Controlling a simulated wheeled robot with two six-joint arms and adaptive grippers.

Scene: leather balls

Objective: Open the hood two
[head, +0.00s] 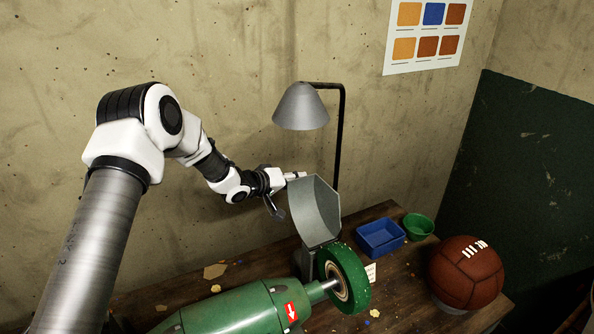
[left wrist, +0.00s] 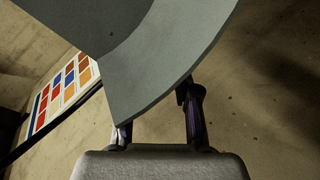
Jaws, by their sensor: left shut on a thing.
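The grey hood (head: 315,207) stands raised above the green wheel (head: 343,277) of a green bench machine (head: 238,309), with its hollow side facing the camera. My left gripper (head: 298,177) is at the upper left edge of the hood, shut on it. In the left wrist view the hood (left wrist: 165,65) fills the upper middle, and its edge lies between the two fingers of my left gripper (left wrist: 158,110). The exact contact is partly hidden behind the hood. My right gripper is in neither view.
A grey lamp (head: 302,107) on a black post stands behind the hood. A blue tray (head: 380,251), a green bowl (head: 418,226) and a brown leather ball (head: 466,272) are on the wooden bench (head: 380,213) to the right. A colour chart (head: 428,38) hangs on the wall.

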